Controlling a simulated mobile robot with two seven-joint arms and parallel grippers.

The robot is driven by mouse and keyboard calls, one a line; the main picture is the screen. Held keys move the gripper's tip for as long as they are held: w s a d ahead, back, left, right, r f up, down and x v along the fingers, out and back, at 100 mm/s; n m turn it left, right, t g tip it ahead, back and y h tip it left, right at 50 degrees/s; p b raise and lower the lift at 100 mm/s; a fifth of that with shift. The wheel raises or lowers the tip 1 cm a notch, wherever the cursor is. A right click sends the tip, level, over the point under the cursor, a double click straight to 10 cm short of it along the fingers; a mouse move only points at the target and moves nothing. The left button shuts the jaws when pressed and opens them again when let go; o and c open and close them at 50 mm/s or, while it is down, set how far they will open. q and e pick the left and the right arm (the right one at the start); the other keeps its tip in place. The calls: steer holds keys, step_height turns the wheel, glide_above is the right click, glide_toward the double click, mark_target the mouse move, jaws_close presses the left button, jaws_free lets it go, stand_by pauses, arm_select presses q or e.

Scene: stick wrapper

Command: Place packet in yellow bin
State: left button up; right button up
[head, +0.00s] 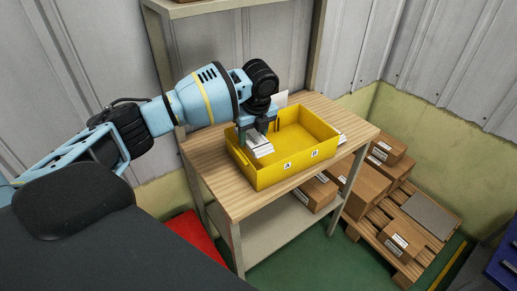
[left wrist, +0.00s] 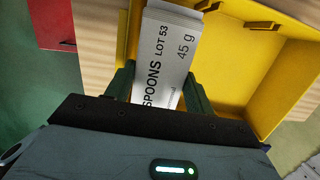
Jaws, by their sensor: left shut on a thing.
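The packet (head: 260,147) is white with black print. In the left wrist view the packet (left wrist: 166,55) reads "SPOONS LOT 53" and "45 g". My left gripper (head: 256,128) is shut on it, with one finger on each side of the packet in the left wrist view (left wrist: 157,90). The yellow bin (head: 262,179) stands on a wooden table, with labels A and B on its front. The packet is over the left part of the bin; I cannot tell whether it touches the bin. The bin also shows in the left wrist view (left wrist: 245,60). My right gripper is not in view.
The wooden table (head: 223,188) has a shelf below with a cardboard box (head: 315,193). Several boxes stand on a pallet (head: 405,240) at the right. A white item (head: 341,139) lies just right of the bin. A red object (head: 192,238) is on the floor at left.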

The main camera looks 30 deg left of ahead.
mark_target(257, 141)
arm_select(q)
steer(key=shift+f, duration=2.7)
steer(key=shift+f, duration=0.65)
steer(key=o, duration=1)
steer(key=shift+c, duration=0.2)
steer(key=shift+r, duration=0.1)
steer(key=r, duration=0.4)
steer(key=d+r, duration=0.1)
steer(key=r, duration=0.3)
steer(key=s+d+r, duration=0.1)
steer(key=r, duration=0.4)
steer(key=shift+p, duration=0.35)
